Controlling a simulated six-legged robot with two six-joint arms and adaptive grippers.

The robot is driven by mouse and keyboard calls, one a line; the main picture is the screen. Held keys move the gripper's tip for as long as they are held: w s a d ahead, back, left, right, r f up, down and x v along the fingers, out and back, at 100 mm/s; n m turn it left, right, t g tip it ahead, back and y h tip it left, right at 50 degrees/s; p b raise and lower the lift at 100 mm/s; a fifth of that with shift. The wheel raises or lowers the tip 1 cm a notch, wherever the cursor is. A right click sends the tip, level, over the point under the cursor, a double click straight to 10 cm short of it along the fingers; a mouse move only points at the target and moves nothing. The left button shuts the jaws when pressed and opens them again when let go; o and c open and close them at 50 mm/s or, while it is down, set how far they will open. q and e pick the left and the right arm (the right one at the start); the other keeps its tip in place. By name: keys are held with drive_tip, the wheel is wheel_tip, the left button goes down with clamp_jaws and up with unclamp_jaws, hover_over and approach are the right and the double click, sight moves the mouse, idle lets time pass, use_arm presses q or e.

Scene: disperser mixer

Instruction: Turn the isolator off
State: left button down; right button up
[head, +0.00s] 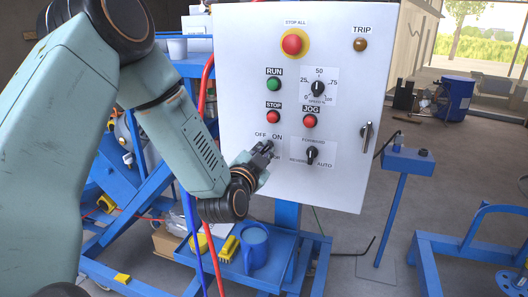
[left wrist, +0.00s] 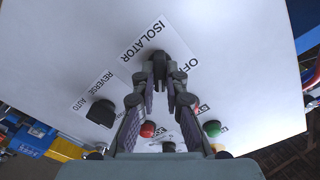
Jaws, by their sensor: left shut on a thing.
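The white control panel (head: 340,185) faces me in the head view. The isolator is low on its left side, under the OFF and ON labels, and is mostly hidden there by my left gripper (head: 260,154). In the left wrist view the dark isolator knob (left wrist: 159,64) sits between the fingertips of my left gripper (left wrist: 161,78), beside the ISOLATOR and OFF labels. The fingers are closed on the knob. Which label the knob points to is not clear. My right gripper is not in view.
Near the isolator are the red stop button (head: 273,116), the forward/reverse selector (head: 312,155) and the speed dial (head: 317,88). A red stop-all button (head: 292,43) is at the top. A blue mug (head: 255,247) stands on a blue shelf below the panel.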

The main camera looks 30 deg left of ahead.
use_arm(q)
drive_tip(key=shift+n, duration=0.3)
drive_tip(key=n, duration=0.3)
drive_tip(key=shift+r+b, duration=0.1)
drive_tip(key=shift+b, duration=0.3)
drive_tip(key=n+b, duration=0.1)
drive_tip(key=n, duration=0.3)
drive_tip(key=shift+a+n, duration=0.15)
drive_tip(key=shift+n, duration=0.15)
drive_tip(key=n+b, duration=0.2)
drive_tip(key=n, duration=0.2)
drive_tip(key=shift+a+n+b, duration=0.1)
drive_tip(key=shift+n+b, duration=0.75)
drive_tip(key=shift+n, duration=1.15)
drive_tip(key=c, duration=1.4)
unclamp_jaws()
drive_tip(key=shift+s, duration=0.15)
